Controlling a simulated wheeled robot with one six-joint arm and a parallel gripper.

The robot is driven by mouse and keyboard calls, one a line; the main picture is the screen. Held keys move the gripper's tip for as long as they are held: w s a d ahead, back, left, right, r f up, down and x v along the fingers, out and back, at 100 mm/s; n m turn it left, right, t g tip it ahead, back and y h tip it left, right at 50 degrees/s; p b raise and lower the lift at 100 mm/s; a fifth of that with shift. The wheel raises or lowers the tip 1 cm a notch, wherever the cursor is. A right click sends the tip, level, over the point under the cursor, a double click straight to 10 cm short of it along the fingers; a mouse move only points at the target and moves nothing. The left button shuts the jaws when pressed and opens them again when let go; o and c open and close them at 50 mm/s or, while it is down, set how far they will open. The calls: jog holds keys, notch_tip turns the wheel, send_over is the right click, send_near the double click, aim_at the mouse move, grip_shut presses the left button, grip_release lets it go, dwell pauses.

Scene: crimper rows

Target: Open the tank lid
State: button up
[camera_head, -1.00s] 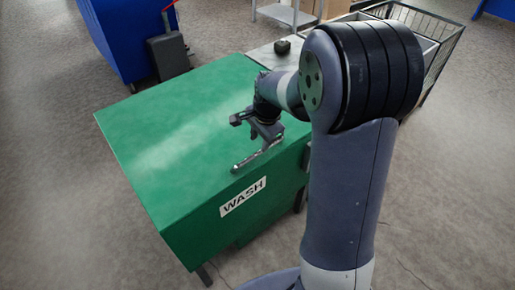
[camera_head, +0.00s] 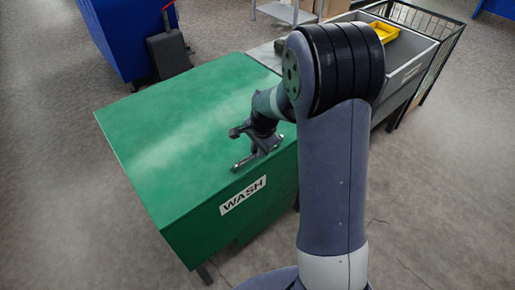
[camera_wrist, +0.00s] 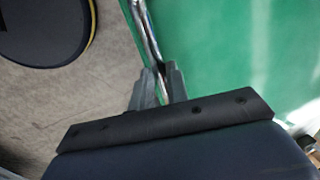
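The green tank (camera_head: 180,225) has a white "WASH" label on its front, and its flat green lid (camera_head: 170,120) lies closed on top. A metal bar handle (camera_head: 237,166) runs along the lid's front edge. My gripper (camera_head: 256,153) is down at this handle. In the wrist view the handle bar (camera_wrist: 146,28) runs in between the two grey fingertips of my gripper (camera_wrist: 161,70), which stand close together around it. The fingers look shut on the bar, though the contact itself is hard to see. The green lid (camera_wrist: 240,50) fills the right of that view.
A blue bin (camera_head: 125,35) and a dark upright object (camera_head: 168,50) stand behind the tank. A grey container (camera_head: 412,66) with a yellow tray (camera_head: 383,32) and a black wire cart (camera_head: 445,50) stand at the back right. The grey floor left of the tank is clear.

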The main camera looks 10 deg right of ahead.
grip_shut()
